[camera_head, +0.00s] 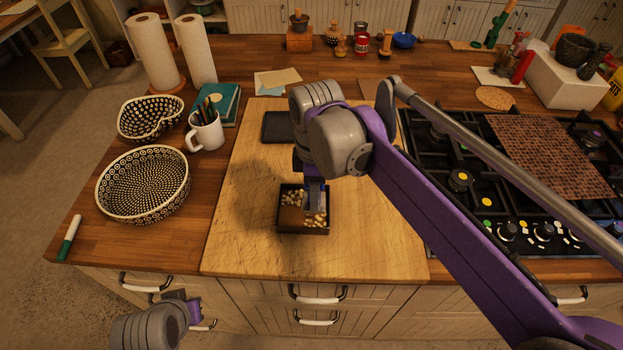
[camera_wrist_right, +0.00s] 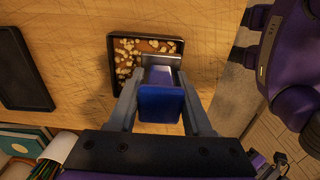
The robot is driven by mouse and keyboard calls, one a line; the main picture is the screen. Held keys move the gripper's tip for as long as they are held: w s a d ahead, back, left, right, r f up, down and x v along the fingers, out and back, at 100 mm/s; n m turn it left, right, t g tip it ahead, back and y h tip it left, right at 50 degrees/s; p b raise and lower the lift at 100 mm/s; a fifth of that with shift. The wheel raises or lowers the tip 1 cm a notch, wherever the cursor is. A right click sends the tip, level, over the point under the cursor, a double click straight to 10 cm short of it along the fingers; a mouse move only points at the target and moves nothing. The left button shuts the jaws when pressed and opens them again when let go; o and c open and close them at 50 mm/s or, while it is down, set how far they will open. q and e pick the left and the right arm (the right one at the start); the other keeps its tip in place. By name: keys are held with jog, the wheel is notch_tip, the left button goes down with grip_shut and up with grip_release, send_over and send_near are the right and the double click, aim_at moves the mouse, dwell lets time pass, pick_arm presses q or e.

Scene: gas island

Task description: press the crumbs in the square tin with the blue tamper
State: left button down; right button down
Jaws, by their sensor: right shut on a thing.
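The dark square tin (camera_head: 303,233) sits on the wooden board, with pale and brown crumbs (camera_head: 291,196) inside. It also shows in the right wrist view (camera_wrist_right: 111,62), the crumbs lying mostly to the left. My right gripper (camera_head: 313,183) is over the tin's right part. It is shut on the blue tamper (camera_wrist_right: 161,104), one finger on each side. The tamper's metal foot (camera_wrist_right: 160,60) is within the tin's outline; I cannot tell whether it touches the crumbs. My left gripper (camera_head: 184,304) is low at the left, in front of the drawers; its fingers do not show clearly.
A dark flat tray (camera_head: 280,127) lies behind the tin on the board (camera_head: 243,240). Patterned bowls (camera_head: 143,184), a mug (camera_head: 206,132) and a green-capped marker (camera_head: 70,238) stand or lie left. The gas hob (camera_head: 459,195) is right. The board's front is clear.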

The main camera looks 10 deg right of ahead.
pick_arm(q)
jog(key=shift+s, duration=0.2)
pick_arm(e)
jog(key=shift+s, duration=0.2)
